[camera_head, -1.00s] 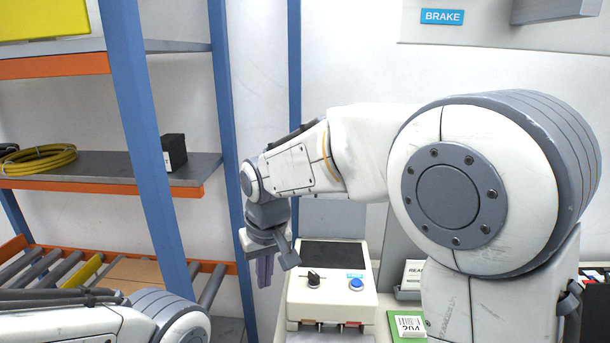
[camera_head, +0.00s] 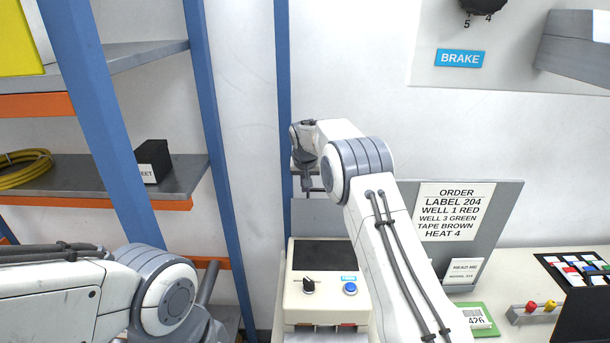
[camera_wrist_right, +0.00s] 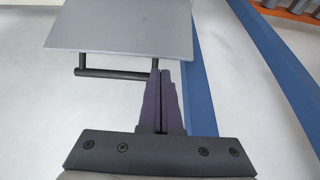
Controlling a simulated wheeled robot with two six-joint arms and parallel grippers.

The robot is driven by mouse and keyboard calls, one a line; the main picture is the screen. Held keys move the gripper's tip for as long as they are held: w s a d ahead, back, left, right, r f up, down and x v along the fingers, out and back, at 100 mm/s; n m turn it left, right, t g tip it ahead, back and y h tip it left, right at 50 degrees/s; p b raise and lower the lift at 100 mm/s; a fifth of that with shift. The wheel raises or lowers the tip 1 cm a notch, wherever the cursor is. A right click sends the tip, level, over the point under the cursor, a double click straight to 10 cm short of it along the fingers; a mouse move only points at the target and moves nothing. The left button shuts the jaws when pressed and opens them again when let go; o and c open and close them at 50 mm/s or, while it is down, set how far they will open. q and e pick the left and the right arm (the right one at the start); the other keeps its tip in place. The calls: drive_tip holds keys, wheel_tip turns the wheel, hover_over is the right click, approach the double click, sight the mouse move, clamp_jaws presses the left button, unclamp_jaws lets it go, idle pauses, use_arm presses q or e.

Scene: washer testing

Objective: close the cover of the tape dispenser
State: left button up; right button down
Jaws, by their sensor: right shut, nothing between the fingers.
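The tape dispenser (camera_head: 325,296) is a cream box with a dark top window, a black knob and a blue button. Its grey cover (camera_head: 325,216) stands raised behind the box. In the right wrist view the cover (camera_wrist_right: 120,28) is a flat grey plate with a dark bar handle (camera_wrist_right: 110,73) along its near edge. My right gripper (camera_head: 307,188) is at the top left of the cover. Its purple fingers (camera_wrist_right: 161,75) are shut and empty, at the handle's right end; I cannot tell whether they touch it. My left arm shows at the lower left, but its gripper is out of view.
A blue shelf post (camera_head: 285,110) stands just left of the cover. An order sign (camera_head: 455,212) on a grey panel stands to the right.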

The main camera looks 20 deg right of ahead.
drive_tip(key=p+x, duration=0.1)
drive_tip(key=x, duration=0.3)
drive_tip(key=shift+f, duration=0.15)
